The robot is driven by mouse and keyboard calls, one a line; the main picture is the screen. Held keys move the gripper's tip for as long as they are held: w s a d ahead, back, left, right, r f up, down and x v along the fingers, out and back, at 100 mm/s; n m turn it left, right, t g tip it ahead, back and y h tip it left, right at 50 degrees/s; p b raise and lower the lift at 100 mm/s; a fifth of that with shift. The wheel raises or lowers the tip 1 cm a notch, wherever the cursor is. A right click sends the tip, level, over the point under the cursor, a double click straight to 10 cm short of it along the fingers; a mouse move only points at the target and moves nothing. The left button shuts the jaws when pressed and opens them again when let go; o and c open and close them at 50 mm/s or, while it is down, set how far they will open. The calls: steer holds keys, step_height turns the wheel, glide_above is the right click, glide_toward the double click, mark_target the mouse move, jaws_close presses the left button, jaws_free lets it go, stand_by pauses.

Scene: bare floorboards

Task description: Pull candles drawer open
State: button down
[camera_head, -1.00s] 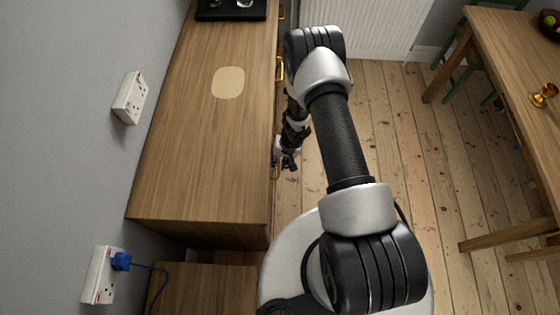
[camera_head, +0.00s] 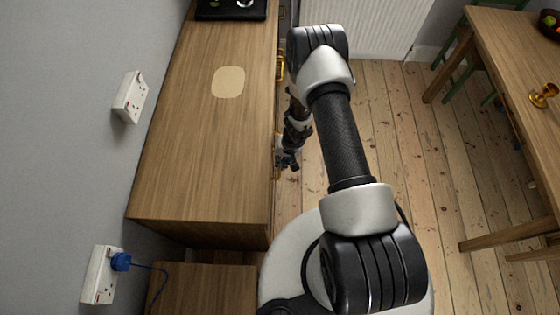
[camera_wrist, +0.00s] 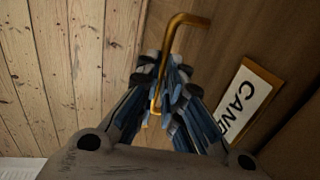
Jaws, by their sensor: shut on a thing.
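The candles drawer front (camera_wrist: 225,50) is brown wood with a white label (camera_wrist: 245,103) in a brass frame; the letters "CAN" show. Its brass bar handle (camera_wrist: 185,20) stands out beside the label in the wrist view. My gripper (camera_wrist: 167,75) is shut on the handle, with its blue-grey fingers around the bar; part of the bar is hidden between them. In the head view my gripper (camera_head: 287,161) is at the right-hand front face of the wooden cabinet (camera_head: 190,160). The drawer front is mostly hidden there, and I cannot tell whether it stands out from the cabinet.
Other brass handles (camera_head: 280,67) line the cabinet front. Bare floorboards (camera_head: 395,150) lie to the right of my arm. A white radiator (camera_head: 375,25) is at the back.

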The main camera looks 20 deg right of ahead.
steer(key=s+d+b, duration=0.2)
steer(key=s+d, duration=0.1)
steer(key=d, duration=0.8)
steer(key=s+d+b, duration=0.2)
steer(key=s+d, duration=0.2)
steer(key=d, duration=0.8)
steer(key=shift+s, duration=0.3)
steer(key=c, duration=1.7)
jaws_free()
step_height(320, 180, up, 12)
steer(key=d, duration=0.2)
steer(key=shift+s, duration=0.35)
steer(key=shift+d+f, duration=0.1)
